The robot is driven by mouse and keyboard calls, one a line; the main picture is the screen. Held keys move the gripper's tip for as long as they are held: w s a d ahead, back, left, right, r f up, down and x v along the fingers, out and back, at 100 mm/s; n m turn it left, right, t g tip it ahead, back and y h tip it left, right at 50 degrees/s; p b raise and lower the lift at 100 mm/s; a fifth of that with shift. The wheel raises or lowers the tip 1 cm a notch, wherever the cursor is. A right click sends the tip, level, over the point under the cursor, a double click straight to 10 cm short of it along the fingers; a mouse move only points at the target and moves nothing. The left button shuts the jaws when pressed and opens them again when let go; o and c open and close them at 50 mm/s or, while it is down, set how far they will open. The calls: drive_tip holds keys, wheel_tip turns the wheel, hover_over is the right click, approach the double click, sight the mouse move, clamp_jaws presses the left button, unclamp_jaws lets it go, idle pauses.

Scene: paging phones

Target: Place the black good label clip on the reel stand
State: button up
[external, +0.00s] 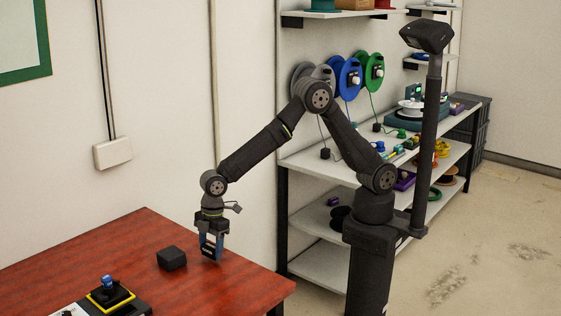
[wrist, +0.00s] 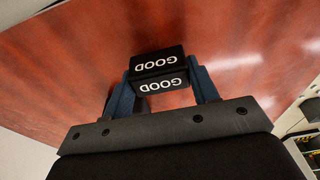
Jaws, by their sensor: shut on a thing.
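My gripper (external: 211,254) points down over the red-brown table and is shut on the black label clip (external: 208,250). In the wrist view the clip (wrist: 158,72) sits between the blue fingers (wrist: 160,88), with white "GOOD" lettering upside down on two faces. I cannot tell whether the clip touches the table. Grey, blue (external: 346,79) and green (external: 371,73) reels stand upright along the wall behind the arm. A white reel (external: 411,107) lies on a dark teal base on the shelf unit. I cannot tell which of these is the reel stand.
A black block (external: 171,258) lies on the table (external: 150,226) just left of my gripper. A black and yellow device with a blue top (external: 108,292) stands at the front left. The shelf unit's worktop (external: 335,165) holds several small items. The table's back is clear.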

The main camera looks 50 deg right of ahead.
sight(210, 243)
drive_tip(key=r, duration=0.2)
drive_tip(key=d+r, duration=0.1)
drive_tip(key=shift+w, duration=0.4)
drive_tip(key=w+d+r, duration=0.6)
drive_tip(key=d, duration=0.3)
drive_tip(key=w+d+f+m+t, duration=0.1)
drive_tip(key=w+d+f+m, duration=0.4)
drive_tip(key=w+d, duration=0.45)
drive_tip(key=w+d+f+m, duration=0.4)
drive_tip(key=w+d+f, duration=0.25)
drive_tip(key=d, duration=0.65)
drive_tip(key=d+f+m+h, duration=0.1)
drive_tip(key=d+f+m, duration=0.3)
drive_tip(key=d, duration=0.9)
drive_tip(key=d+f+m, duration=0.3)
drive_tip(key=d+m, duration=0.2)
drive_tip(key=d, duration=0.7)
drive_tip(key=shift+w+d+f+t+h, duration=0.35)
drive_tip(key=shift+f+t+h, duration=0.05)
